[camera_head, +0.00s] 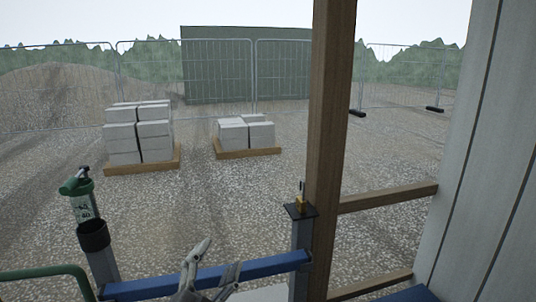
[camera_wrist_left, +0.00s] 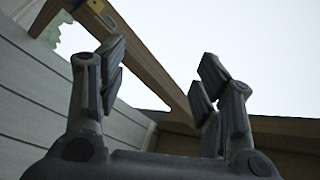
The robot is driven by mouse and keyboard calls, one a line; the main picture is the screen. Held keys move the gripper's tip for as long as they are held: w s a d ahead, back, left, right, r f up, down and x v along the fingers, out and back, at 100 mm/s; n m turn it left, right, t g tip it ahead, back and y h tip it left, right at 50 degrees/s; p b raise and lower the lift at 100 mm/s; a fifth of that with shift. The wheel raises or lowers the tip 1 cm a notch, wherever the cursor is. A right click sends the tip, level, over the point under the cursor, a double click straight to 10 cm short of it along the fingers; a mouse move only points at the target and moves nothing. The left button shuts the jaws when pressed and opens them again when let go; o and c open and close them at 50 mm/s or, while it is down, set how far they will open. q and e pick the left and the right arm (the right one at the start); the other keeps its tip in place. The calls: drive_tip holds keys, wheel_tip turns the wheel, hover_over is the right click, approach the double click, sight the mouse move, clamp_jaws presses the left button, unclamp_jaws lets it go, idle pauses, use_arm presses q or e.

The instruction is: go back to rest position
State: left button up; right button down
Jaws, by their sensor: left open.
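My left gripper (camera_head: 217,257) shows low in the head view, in front of a blue crossbar (camera_head: 265,262). Its fingers point up and are spread apart with nothing between them. In the left wrist view the same gripper (camera_wrist_left: 163,68) is open and empty, with wooden beams and pale sky beyond the fingers. My right gripper is in neither view.
A green bottle (camera_head: 82,205) sits in a black holder at left. Block pallets (camera_head: 142,169) (camera_head: 248,152) stand on gravel beyond. A pale panel wall (camera_head: 480,150) is at right.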

use_arm(q)
drive_tip(key=s+a+f+n+g+y, duration=0.3)
drive_tip(key=s+a+f+n+g, duration=0.15)
drive_tip(key=f, duration=0.55)
drive_tip(key=s+a+f+n+g+y, duration=0.25)
drive_tip(key=s+a+f+g, duration=0.2)
drive_tip(key=f, duration=0.45)
drive_tip(key=s+a+f+n+g, duration=0.1)
drive_tip(key=s+f+g, duration=0.35)
drive_tip(key=s, duration=0.45)
drive_tip(key=s+f+n+g, duration=0.25)
drive_tip(key=s+f, duration=0.35)
drive_tip(key=s, duration=0.4)
wheel_tip(320, 180, down, 25)
drive_tip(key=m+g, duration=0.1)
drive_tip(key=s+a+f+g, duration=0.1)
drive_tip(key=s+a+f, duration=0.2)
drive_tip(key=s+f, duration=1.4)
drive_tip(key=shift+s+g, duration=0.15)
drive_tip(key=shift+g, duration=0.25)
